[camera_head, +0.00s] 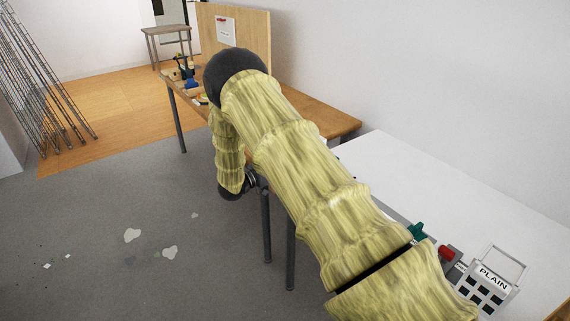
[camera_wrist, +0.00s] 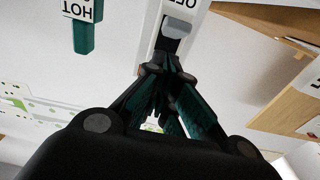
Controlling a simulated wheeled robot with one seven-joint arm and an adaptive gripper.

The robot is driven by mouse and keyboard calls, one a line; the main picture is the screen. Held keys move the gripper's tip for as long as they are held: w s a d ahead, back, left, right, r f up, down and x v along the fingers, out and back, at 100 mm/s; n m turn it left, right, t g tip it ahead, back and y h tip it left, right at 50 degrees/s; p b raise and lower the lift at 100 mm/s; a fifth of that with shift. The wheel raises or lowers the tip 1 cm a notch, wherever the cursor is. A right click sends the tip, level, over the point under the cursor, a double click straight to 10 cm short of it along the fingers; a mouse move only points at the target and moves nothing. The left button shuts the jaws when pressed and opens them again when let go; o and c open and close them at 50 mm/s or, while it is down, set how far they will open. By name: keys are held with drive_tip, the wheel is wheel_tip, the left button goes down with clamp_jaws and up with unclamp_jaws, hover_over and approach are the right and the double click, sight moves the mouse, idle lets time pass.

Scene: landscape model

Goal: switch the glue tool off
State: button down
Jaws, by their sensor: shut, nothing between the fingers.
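In the wrist view, a white strip (camera_wrist: 153,25) runs down from the top edge, with an upside-down, cut-off label that seems to read OFF. A grey switch-like block (camera_wrist: 177,29) sits on it. To the left is a teal piece (camera_wrist: 83,38) with an upside-down HOT label (camera_wrist: 82,10). I cannot tell which way the switch is set. My gripper (camera_wrist: 165,72) is shut and empty, its fingertips close below the grey block; I cannot tell whether they touch. In the head view my arm hides most of this area, and I cannot make out the glue tool.
In the head view, a white table (camera_head: 410,170) at right carries a teal item (camera_head: 417,232), a red item (camera_head: 446,252) and a holder marked PLAIN (camera_head: 490,283). A wooden bench (camera_head: 325,122) stands beyond my arm.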

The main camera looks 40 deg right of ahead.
drive_tip(key=a+b, duration=0.1)
drive_tip(key=a, duration=0.9)
drive_tip(key=shift+a+r+b, duration=0.35)
drive_tip(key=shift+b, duration=0.05)
